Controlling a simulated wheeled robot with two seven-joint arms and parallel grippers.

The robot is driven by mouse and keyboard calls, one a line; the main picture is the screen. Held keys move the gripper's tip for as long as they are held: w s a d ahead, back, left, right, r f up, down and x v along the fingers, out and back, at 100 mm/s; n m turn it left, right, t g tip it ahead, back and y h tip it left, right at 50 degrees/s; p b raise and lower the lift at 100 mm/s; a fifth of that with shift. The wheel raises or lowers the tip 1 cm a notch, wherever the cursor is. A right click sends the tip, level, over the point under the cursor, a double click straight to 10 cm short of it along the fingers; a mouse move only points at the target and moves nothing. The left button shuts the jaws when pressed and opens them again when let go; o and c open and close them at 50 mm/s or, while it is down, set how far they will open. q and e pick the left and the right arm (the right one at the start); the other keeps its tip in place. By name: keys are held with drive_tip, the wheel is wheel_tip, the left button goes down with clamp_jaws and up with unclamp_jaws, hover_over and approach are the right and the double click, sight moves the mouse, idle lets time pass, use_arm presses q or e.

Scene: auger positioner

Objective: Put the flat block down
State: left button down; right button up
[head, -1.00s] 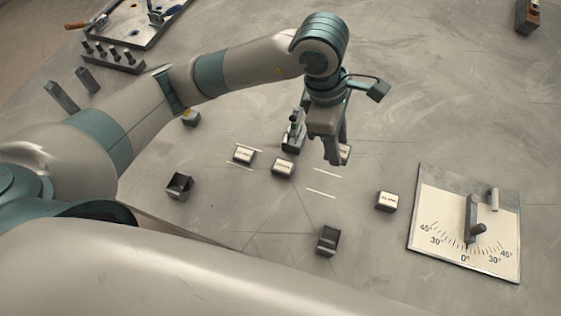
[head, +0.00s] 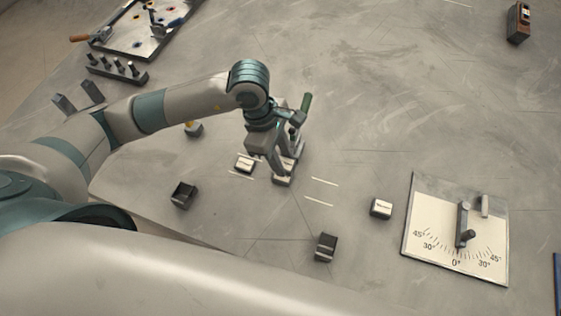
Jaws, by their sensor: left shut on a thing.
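My left gripper (head: 270,160) points down over the table, beside the small row of marked blocks. It is shut on a flat block (head: 283,181), of which only a pale edge shows below the fingertips; the fingers hide the rest. I cannot tell whether this block touches the table. Another pale-topped block (head: 245,163) sits just left of the fingers, between white marking lines. A third block (head: 381,208) stands apart to the right. My right gripper is not in view.
A green-handled clamp (head: 305,104) stands close behind the gripper. Two dark open holders (head: 183,194) and (head: 326,246) stand nearer the front. An angle-scale plate with a lever (head: 420,245) lies at right. The white-lined spot (head: 321,191) right of the gripper is bare.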

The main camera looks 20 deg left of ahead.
use_arm(q)
drive_tip(key=shift+a+f, duration=0.1)
drive_tip(key=shift+a, duration=0.1)
drive_tip(key=shift+f+p, duration=0.85)
drive_tip(key=shift+f, duration=1.15)
